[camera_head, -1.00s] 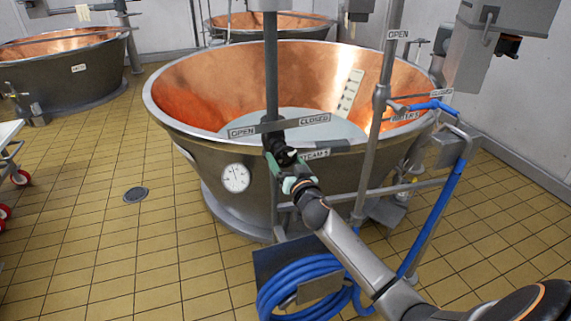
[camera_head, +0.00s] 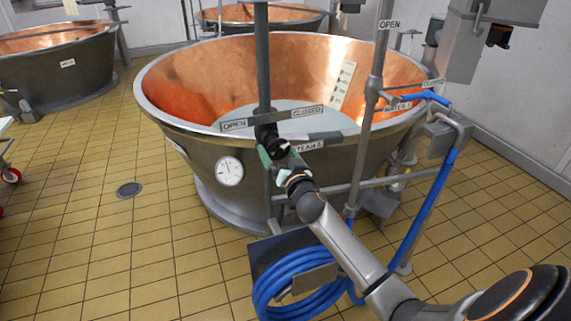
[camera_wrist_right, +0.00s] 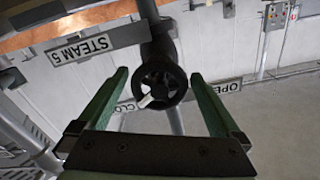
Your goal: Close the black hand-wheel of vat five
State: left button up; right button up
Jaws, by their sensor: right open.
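The black hand-wheel (camera_wrist_right: 162,86) shows in the right wrist view under a grey pipe, below the STEAM 5 plate (camera_wrist_right: 93,43). My right gripper (camera_wrist_right: 158,74) has its two green fingers open, one on each side of the wheel in this view. A small white mark sits on the wheel's lower left rim. I see no clear contact between fingers and wheel. In the head view my right gripper (camera_head: 270,150) is at the steam pipe in front of the copper vat (camera_head: 190,85), by the OPEN and CLOSED plates, and largely hides the wheel. My left gripper is out of view.
A second pipe (camera_head: 371,120) with a blue-handled valve (camera_head: 425,97) stands to the right. A coiled blue hose (camera_head: 290,285) hangs below my right arm. The vat's front carries a round gauge (camera_head: 230,171).

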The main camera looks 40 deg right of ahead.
jog(key=v, duration=1.2)
jog(key=shift+a, duration=0.1)
jog(key=s+a+f+n+g+y+p, duration=0.2)
jog(key=s+a+f+n+g+y, duration=0.1)
jog(key=s+a+f, duration=0.6)
jog(key=s+a+f+n+g+y+p, duration=0.2)
jog(key=s+a+f+n+g, duration=0.3)
jog(key=s+a+f, duration=0.4)
jog(key=s+f+y, duration=0.1)
jog(key=s+f, duration=0.3)
jog(key=f, duration=0.1)
jog(key=shift+a, duration=0.15)
